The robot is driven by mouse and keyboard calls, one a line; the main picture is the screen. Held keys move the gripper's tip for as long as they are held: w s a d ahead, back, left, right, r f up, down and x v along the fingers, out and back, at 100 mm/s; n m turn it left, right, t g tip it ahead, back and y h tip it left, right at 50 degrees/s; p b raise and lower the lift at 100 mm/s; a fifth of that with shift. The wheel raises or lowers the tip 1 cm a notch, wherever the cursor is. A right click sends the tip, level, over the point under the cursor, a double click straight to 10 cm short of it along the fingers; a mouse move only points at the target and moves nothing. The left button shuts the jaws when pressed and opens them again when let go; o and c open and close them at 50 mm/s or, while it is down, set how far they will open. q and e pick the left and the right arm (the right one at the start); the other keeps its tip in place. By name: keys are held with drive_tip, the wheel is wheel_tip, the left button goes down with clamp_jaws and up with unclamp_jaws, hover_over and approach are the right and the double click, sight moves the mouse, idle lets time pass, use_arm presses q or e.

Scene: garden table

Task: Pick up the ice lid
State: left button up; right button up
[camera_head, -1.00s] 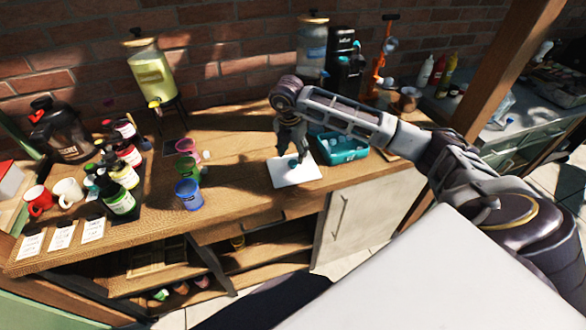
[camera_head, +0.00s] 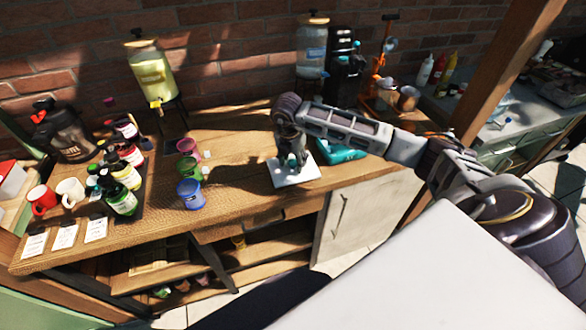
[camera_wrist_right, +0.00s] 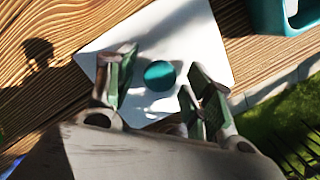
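The ice lid (camera_head: 308,175) is a flat white square with a round teal knob, lying on the wooden table; it also shows in the right wrist view (camera_wrist_right: 200,45). Its teal knob (camera_wrist_right: 160,75) lies between my right fingers. My right gripper (camera_head: 292,166) points down over the lid, and the wrist view shows its two fingers (camera_wrist_right: 153,92) apart, one on each side of the knob. I see no clear contact with the knob. My left gripper is not in view.
An open teal box (camera_head: 343,150) stands just right of the lid, partly behind my right arm. A blue cup (camera_head: 190,194) and a green cup (camera_head: 188,169) stand to the left. A black machine (camera_head: 340,70) stands behind. The table front edge is close to the lid.

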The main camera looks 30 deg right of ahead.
sight(293, 162)
drive_tip(key=c, duration=0.9)
drive_tip(key=shift+r, duration=0.1)
drive_tip(key=shift+r+b, duration=0.9)
drive_tip(key=shift+r, duration=4)
drive_tip(key=shift+c, duration=0.3)
